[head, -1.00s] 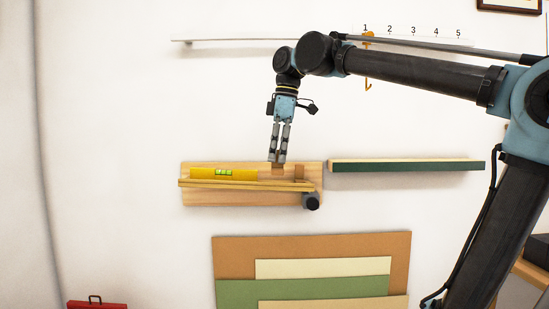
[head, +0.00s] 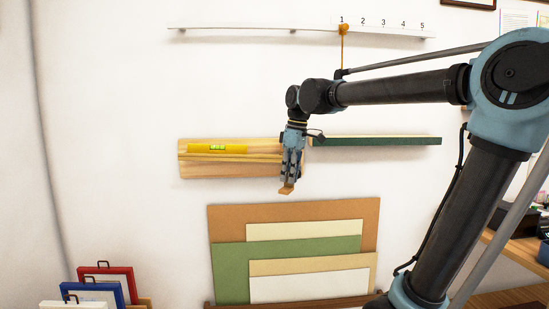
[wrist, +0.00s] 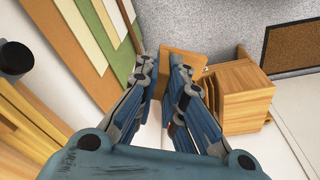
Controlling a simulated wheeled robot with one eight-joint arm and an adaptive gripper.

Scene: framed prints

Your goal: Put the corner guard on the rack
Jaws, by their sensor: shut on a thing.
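My gripper (head: 288,184) is shut on a small tan wooden piece, which I take for the corner guard (head: 286,190). It hangs below the fingertips, in front of the wall and just above the leaning boards. In the wrist view the piece (wrist: 183,62) shows as a flat tan face beyond my fingertips (wrist: 165,75); part of it is hidden by the fingers. A wooden wall ledge (head: 215,171) with a yellow spirit level (head: 217,149) is left of my gripper. I cannot tell which thing is the rack.
Coloured boards (head: 230,223) lean below my gripper. A dark green shelf (head: 380,141) is at right, and a white numbered rail (head: 260,29) with an orange hook is above. Red (head: 107,270) and blue (head: 97,292) frames stand lower left. A wooden box (wrist: 245,85) shows in the wrist view.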

